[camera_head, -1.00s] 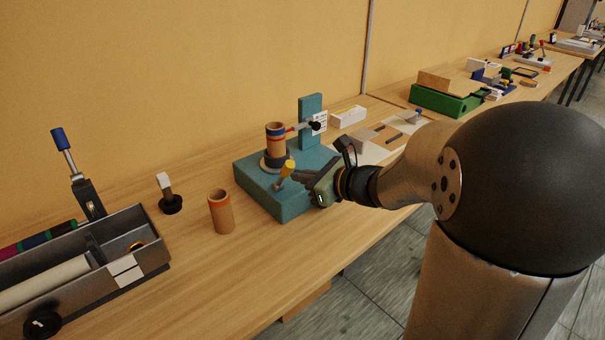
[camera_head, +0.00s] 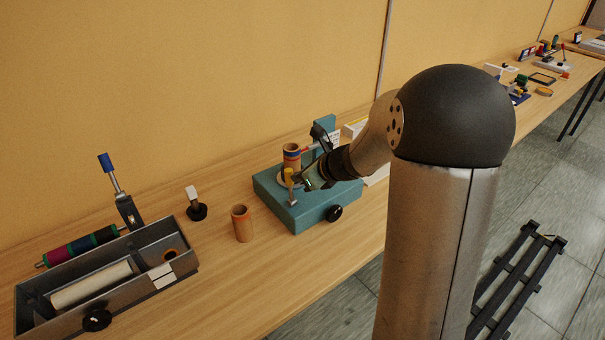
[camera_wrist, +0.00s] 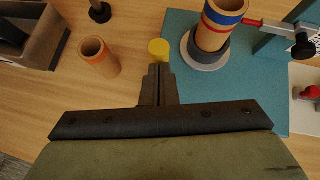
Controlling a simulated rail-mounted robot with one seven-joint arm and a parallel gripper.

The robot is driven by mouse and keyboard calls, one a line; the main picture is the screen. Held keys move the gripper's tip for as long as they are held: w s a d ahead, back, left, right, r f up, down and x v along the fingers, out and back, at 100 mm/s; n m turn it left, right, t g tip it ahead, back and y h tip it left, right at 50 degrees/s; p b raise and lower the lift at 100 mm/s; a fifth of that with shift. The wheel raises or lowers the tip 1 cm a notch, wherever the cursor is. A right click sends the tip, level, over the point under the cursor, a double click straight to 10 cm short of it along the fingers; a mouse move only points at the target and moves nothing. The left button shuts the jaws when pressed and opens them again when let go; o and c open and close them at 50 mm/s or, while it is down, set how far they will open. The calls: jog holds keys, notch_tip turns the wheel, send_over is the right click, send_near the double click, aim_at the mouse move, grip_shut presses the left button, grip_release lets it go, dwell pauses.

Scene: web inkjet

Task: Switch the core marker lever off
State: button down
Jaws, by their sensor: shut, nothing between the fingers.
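The core marker has a teal base (camera_head: 313,214) with an upright teal post (camera_head: 325,123) at its back. A striped cardboard core (camera_head: 291,155) stands in a grey ring on it; it also shows in the wrist view (camera_wrist: 215,28). The lever, with a yellow knob (camera_head: 289,174), stands near the base's left front edge, close to upright. My gripper (camera_head: 303,182) is shut and empty, just right of the lever. In the wrist view, my closed fingertips (camera_wrist: 158,68) sit right at the yellow knob (camera_wrist: 159,46). Whether they touch it is unclear.
A loose cardboard tube (camera_head: 242,225) stands left of the base, beside a small black-based stand (camera_head: 196,206). A grey tray (camera_head: 60,312) with a roll fills the left bench. A black knob (camera_head: 334,213) projects from the base's front. Bare wood lies in front.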

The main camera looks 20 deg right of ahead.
jog(key=shift+w+a, duration=0.25)
jog(key=shift+w, duration=0.45)
jog(key=shift+w+a, duration=0.3)
jog(key=shift+w, duration=0.4)
jog(key=shift+w+a, duration=0.25)
jog(key=shift+w, duration=0.6)
jog(key=shift+a+r, duration=0.1)
jog(key=shift+a, duration=0.05)
jog(key=shift+s+d+r, duration=0.3)
jog(key=s+d+r, duration=0.2)
jog(key=r, duration=0.3)
jog(key=s+d+r, duration=0.1)
jog(key=d+r, duration=0.1)
jog(key=r, duration=0.4)
jog(key=shift+s+d+p, duration=0.25)
jog(key=shift+s+p, duration=0.1)
jog(key=shift+p, duration=0.05)
